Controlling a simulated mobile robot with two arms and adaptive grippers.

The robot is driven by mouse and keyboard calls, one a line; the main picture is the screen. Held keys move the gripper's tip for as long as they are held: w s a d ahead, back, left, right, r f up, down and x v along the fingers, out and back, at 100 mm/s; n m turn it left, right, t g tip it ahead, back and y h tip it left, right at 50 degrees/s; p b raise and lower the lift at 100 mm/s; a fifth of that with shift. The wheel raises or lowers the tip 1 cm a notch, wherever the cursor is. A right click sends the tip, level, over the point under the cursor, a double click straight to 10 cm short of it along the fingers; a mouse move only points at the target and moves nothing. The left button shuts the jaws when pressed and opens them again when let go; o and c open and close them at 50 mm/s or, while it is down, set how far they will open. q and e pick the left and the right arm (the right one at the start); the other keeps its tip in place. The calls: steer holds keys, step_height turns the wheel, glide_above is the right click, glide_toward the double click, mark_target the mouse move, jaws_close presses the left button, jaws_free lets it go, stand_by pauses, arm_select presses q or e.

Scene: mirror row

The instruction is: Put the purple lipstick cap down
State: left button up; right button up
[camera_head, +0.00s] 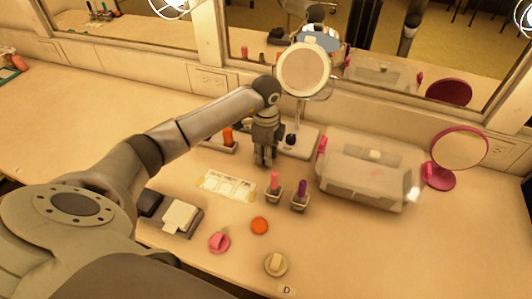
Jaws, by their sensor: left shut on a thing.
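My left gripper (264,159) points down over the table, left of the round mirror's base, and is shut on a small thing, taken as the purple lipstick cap. The cap is hidden by the fingers and its colour cannot be told. A purple lipstick (302,187) stands upright and uncapped in a small holder (299,204), in front and to the right of the gripper. A pink lipstick (275,181) stands in a similar holder beside it. My right gripper is not in view.
A clear lidded case (368,190) and a pink round mirror (459,149) stand at the right. A white-framed mirror (304,69) stands behind the gripper.

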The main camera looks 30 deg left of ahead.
arm_select(q)
steer(key=shift+f, duration=0.15)
steer(key=o, duration=0.7)
steer(key=shift+r, duration=0.25)
step_height(320, 180, up, 12)
steer(key=shift+f+b, duration=0.1)
steer(key=shift+b, duration=0.4)
